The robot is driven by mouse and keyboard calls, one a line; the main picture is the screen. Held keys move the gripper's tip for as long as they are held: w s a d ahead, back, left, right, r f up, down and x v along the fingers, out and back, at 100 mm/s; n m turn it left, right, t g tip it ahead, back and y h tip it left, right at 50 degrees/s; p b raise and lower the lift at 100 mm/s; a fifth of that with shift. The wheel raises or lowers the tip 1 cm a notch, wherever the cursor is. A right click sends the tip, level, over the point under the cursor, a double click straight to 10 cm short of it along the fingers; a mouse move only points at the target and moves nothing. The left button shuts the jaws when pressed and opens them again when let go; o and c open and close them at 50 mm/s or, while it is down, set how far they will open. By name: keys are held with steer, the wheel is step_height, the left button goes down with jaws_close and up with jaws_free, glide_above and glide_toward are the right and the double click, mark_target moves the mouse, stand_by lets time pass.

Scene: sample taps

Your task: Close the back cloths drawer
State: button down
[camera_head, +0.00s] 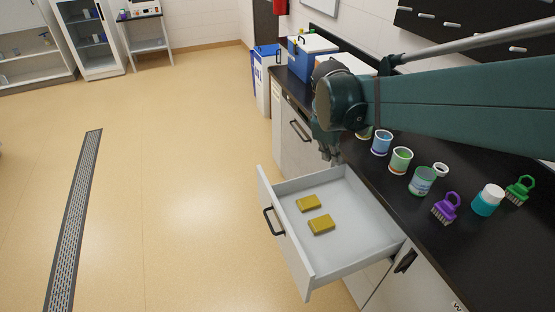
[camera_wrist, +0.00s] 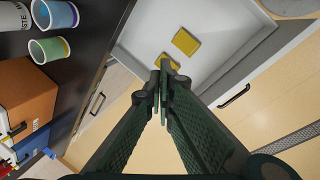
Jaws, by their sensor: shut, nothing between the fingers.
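A pale grey drawer (camera_head: 360,225) stands pulled out from the black-topped counter, with a black handle (camera_head: 273,221) on its front. Two yellow folded cloths or sponges (camera_head: 321,224) lie on its floor. In the wrist view the drawer (camera_wrist: 150,30), its handle (camera_wrist: 234,95) and a yellow piece (camera_wrist: 186,41) show beyond the fingers. My gripper (camera_head: 331,156) is shut and empty, pointing down near the drawer's far back corner, by the counter edge. In the wrist view the fingertips (camera_wrist: 164,68) overlap the second yellow piece; I cannot tell their height above the drawer.
The counter (camera_head: 400,225) carries several cups (camera_head: 401,160), a purple brush (camera_head: 446,207), a green brush (camera_head: 520,190) and a teal-and-white jar (camera_head: 488,200). A closed drawer with a black handle (camera_head: 299,131) is farther along. Open floor (camera_head: 180,190) lies left of the drawer.

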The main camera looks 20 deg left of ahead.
steer(key=s+a+f+n, duration=0.1)
steer(key=a+f+n, duration=0.2)
steer(key=a+f, duration=0.4)
steer(key=s+a+f+n+h, duration=0.1)
steer(key=a+f+n, duration=0.3)
steer(key=a, duration=1.3)
steer(key=s+a+f+n+h, duration=0.1)
steer(key=s+a+f+n, duration=0.2)
steer(key=a+f, duration=0.8)
steer(key=shift+s+a+f+n, duration=0.15)
steer(key=shift+a+f+n, duration=0.05)
steer(key=shift+a+n, duration=0.25)
steer(key=w+d+f+b, duration=0.3)
steer(key=w+d+f, duration=0.2)
steer(key=f, duration=0.4)
steer(key=shift+w+d+f, duration=0.15)
steer(key=shift+w+d, duration=0.1)
steer(key=shift+d, duration=0.05)
steer(key=shift+w+d, duration=0.1)
